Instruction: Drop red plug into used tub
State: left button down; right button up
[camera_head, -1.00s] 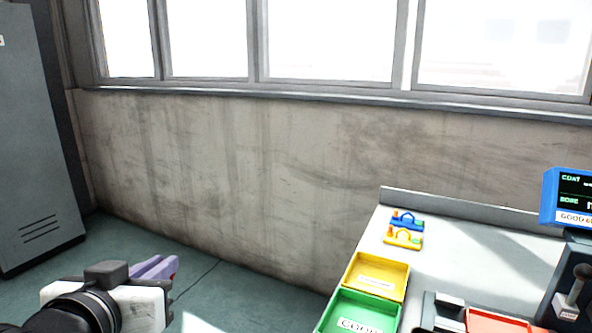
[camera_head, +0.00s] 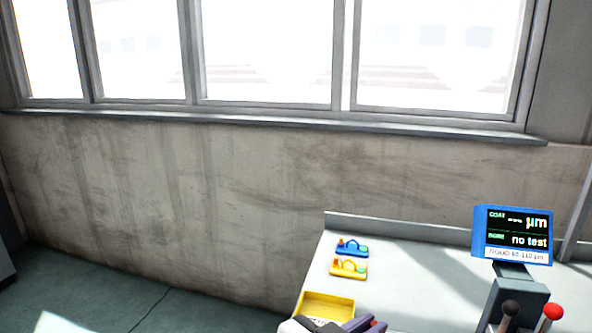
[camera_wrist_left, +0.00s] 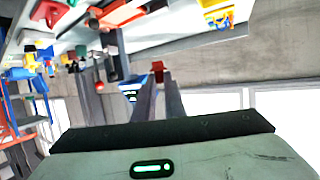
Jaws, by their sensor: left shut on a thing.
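My left gripper (camera_head: 366,325) shows at the bottom edge of the head view, its purple fingers pointing right. It is shut on the red plug (camera_head: 374,322), a small red piece at the fingertips. In the left wrist view the two fingers (camera_wrist_left: 158,82) hold the red plug (camera_wrist_left: 157,67) at their far end, clear of any surface. A yellow tub (camera_head: 328,304) stands on the bench just left of and beyond the gripper, partly covered by it. Its label is not readable, so I cannot tell whether it is the used tub. My right gripper is out of view.
Blue (camera_head: 352,247) and yellow (camera_head: 348,267) holders with small parts lie behind the tub. The bench middle (camera_head: 420,280) is clear.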

pick_arm(q)
notch_tip(320, 180, down, 6)
jog(key=d+b, duration=0.1)
jog(key=b, duration=0.3)
jog(key=shift+s+d+f, duration=0.2)
jog(key=shift+s+d, duration=0.05)
jog(key=shift+s, duration=0.1)
jog(key=c, duration=1.7)
grip_release()
jog(key=shift+c, duration=0.2)
jog(key=v, duration=1)
jog(key=shift+a, duration=0.2)
jog(key=shift+r, duration=0.1)
